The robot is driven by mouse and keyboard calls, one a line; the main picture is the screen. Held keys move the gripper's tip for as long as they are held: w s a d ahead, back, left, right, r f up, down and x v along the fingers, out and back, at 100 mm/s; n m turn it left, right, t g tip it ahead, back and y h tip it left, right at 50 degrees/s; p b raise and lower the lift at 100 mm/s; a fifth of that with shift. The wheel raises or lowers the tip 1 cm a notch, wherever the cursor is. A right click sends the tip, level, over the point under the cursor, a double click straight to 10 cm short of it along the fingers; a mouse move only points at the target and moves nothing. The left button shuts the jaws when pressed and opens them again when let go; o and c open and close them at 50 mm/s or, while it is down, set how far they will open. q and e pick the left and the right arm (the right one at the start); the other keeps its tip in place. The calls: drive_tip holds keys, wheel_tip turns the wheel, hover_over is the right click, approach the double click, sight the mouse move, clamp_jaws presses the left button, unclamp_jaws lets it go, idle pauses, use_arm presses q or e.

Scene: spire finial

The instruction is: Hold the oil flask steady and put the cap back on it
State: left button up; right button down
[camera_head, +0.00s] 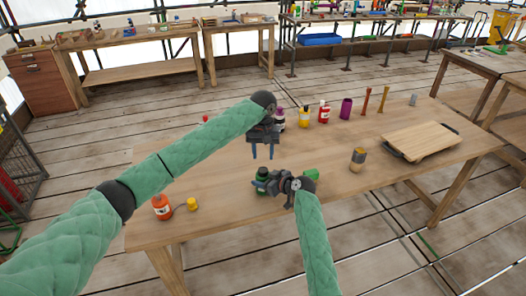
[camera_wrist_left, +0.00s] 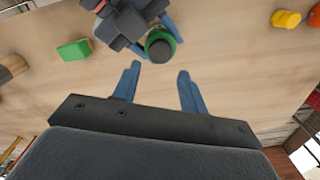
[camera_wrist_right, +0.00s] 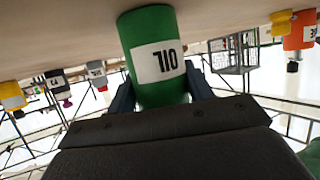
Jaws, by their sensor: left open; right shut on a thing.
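The oil flask (camera_head: 261,187) is green and stands upright near the table's front edge. Its white OIL label faces the right wrist camera (camera_wrist_right: 158,58). My right gripper (camera_head: 272,186) is shut on the flask's body from the right. In the left wrist view the flask (camera_wrist_left: 174,40) shows from above with a dark round top (camera_wrist_left: 160,49); I cannot tell surely whether this is the cap or the bare neck. My left gripper (camera_head: 262,153) is open and empty above the flask, fingers pointing down, apart from it. In its wrist view the fingertips (camera_wrist_left: 160,72) lie just short of the flask.
A green block (camera_head: 312,174) lies right of my right gripper. An orange bottle (camera_head: 161,208) and a small yellow piece (camera_head: 193,204) stand left. A jar (camera_head: 357,159) and a wooden board (camera_head: 420,141) are to the right. Several bottles line the back edge.

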sight(263, 169)
use_arm(q)
drive_tip(key=shift+f, duration=3.7)
drive_tip(key=c, duration=0.8)
drive_tip(key=o, duration=1.2)
drive_tip(key=shift+c, duration=0.2)
wheel_tip(263, 169, up, 12)
